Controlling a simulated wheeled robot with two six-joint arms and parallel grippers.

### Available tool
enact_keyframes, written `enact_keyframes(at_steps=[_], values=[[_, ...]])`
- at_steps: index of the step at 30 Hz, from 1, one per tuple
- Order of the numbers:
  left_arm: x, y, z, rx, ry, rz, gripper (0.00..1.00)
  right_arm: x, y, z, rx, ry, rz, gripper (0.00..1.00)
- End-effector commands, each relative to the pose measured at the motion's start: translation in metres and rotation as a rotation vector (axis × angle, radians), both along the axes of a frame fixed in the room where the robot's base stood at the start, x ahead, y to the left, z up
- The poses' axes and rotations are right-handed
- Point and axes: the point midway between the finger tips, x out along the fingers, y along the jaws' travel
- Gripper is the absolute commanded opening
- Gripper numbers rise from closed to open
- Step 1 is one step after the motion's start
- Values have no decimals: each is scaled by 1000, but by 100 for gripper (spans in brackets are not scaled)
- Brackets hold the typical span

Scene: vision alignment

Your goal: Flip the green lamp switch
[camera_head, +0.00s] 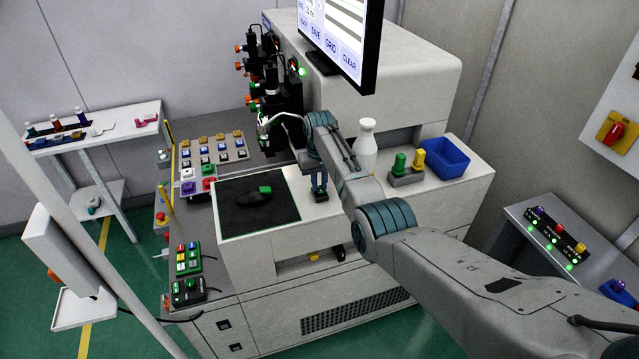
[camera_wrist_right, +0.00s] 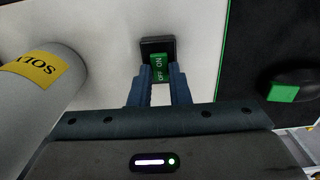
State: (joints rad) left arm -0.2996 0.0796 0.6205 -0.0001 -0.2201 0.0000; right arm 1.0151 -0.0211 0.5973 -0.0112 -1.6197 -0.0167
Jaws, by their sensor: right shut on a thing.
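The green lamp switch (camera_wrist_right: 160,68), a green rocker marked ON and OFF in a black housing, sits on the white surface in the right wrist view. My right gripper (camera_wrist_right: 160,88) has its blue fingers on either side of the rocker and is shut on it. In the head view my right gripper (camera_head: 319,188) points down at the white top beside the mat, and the switch is mostly hidden there. My left gripper is not in view.
A white bottle (camera_head: 366,146) stands close by; its yellow label shows in the right wrist view (camera_wrist_right: 42,70). A black mat (camera_head: 235,215) with a mouse (camera_head: 255,197) lies on the other side. A monitor (camera_head: 340,40) hangs behind, and a blue bin (camera_head: 446,158) is at right.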

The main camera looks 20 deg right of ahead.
Motion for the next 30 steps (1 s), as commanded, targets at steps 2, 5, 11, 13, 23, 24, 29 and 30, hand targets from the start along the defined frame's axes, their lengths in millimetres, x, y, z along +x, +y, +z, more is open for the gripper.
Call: enact_keyframes(at_steps=[2, 5, 11, 13, 23, 24, 29, 30], values=[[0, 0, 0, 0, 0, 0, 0, 0, 0, 0, 0, -1, 0, 22], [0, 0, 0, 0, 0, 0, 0, 0, 0, 0, 0, -1, 0, 38], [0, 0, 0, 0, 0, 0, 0, 0, 0, 0, 0, -1, 0, 38], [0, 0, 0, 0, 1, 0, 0, 0, 0, 1, 0, -1, 0, 38], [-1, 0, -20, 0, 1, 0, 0, 2, 0, 46, 0, -6, 0, 38], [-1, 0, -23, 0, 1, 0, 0, 2, 0, 54, 0, -7, 0, 38], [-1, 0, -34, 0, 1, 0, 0, 2, 0, 84, 0, -5, 0, 38], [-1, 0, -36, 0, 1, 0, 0, 2, 0, 90, 0, -4, 0, 38]])
